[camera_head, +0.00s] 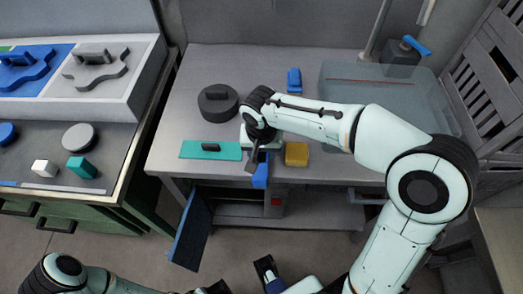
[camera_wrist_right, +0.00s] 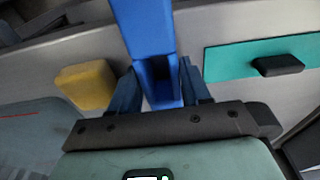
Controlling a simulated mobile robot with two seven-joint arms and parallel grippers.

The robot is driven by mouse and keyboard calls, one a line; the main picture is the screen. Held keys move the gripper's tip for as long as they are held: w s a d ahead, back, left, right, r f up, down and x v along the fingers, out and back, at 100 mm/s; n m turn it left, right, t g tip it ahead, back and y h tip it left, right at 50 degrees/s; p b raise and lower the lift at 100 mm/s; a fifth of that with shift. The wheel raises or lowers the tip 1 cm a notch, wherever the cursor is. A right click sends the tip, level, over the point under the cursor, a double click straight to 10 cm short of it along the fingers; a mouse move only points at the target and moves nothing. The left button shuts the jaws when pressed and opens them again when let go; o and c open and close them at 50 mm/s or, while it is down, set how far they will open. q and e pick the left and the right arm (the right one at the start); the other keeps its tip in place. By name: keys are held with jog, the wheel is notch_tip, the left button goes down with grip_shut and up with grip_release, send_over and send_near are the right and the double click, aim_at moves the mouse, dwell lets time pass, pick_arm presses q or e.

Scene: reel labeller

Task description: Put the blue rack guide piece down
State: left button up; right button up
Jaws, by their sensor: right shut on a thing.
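The blue rack guide piece (camera_head: 261,172) is a long blue bar with a hollow channel. In the head view it shows at the table's front edge, under my right gripper (camera_head: 256,158). In the right wrist view the piece (camera_wrist_right: 147,30) runs up between the two blue fingers of my right gripper (camera_wrist_right: 160,78), which is shut on it. I cannot tell whether the piece touches the table (camera_head: 310,173). My left gripper (camera_head: 268,272) shows only in part at the bottom of the head view; its finger opening is unclear.
A teal plate (camera_head: 188,150) with a dark handle lies left of the piece, and a yellow block (camera_head: 296,153) right of it. A dark round reel (camera_head: 214,110), a small blue block (camera_head: 294,77) and a transparent box (camera_head: 350,80) stand farther back. A blue door (camera_head: 190,235) hangs open below.

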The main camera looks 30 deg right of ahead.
jog(key=shift+f, duration=0.15)
jog(key=o, duration=1.2)
jog(key=shift+r, duration=0.35)
notch_tip(320, 180, up, 12)
jog(key=s+p, duration=0.1)
jog(key=p, duration=0.1)
jog(key=shift+s+a+f, duration=0.15)
jog(key=shift+a+f, duration=0.05)
jog(key=shift+a, duration=0.2)
